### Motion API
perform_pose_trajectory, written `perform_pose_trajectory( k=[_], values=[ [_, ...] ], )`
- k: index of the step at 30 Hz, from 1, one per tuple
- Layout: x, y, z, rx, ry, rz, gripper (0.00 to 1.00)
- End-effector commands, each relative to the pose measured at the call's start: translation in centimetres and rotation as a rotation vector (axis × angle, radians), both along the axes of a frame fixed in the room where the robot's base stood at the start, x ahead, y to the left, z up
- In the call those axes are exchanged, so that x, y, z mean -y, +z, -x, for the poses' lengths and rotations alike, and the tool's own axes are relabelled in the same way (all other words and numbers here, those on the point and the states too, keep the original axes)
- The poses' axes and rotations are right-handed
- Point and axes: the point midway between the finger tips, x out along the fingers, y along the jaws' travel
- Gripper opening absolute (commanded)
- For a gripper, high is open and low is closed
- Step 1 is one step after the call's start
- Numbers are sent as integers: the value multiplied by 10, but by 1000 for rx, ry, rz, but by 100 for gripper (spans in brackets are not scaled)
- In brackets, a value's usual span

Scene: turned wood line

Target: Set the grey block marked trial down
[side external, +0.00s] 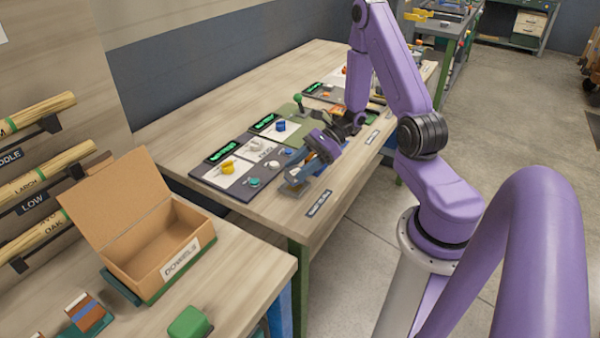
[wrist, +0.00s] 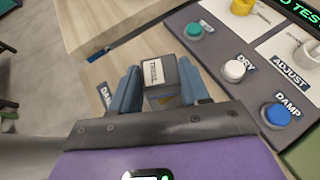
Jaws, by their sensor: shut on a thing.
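The grey block marked trial (wrist: 158,72) is between the two blue fingers of my gripper (wrist: 161,84) in the wrist view. Its pale top carries the label, and its dark sides show. In the side external view my gripper (side external: 297,180) points down over the near edge of the wooden table (side external: 250,206), beside the panel with knobs. The block is mostly hidden there by the fingers. I cannot tell whether its underside touches the table.
The control panel (side external: 232,180) with coloured knobs lies close beside my gripper. In the wrist view a green button (wrist: 194,31), a white button (wrist: 234,70) and a blue button (wrist: 278,114) are to the right. An open dowels box (side external: 155,245) stands on the nearer bench.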

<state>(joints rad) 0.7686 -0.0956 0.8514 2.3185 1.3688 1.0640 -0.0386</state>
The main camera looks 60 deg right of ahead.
Motion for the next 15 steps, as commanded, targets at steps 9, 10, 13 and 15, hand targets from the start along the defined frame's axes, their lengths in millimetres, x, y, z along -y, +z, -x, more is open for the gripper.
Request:
perform_pose_trajectory(
  k=[9, 10, 13, 15],
  values=[
    [0, -21, 0, 0, 1, -1, 16],
    [0, -21, 0, 0, 1, -1, 16],
    [0, -21, 0, 1, 0, 0, 16],
    [0, -21, 0, 1, 0, -1, 16]
  ],
)
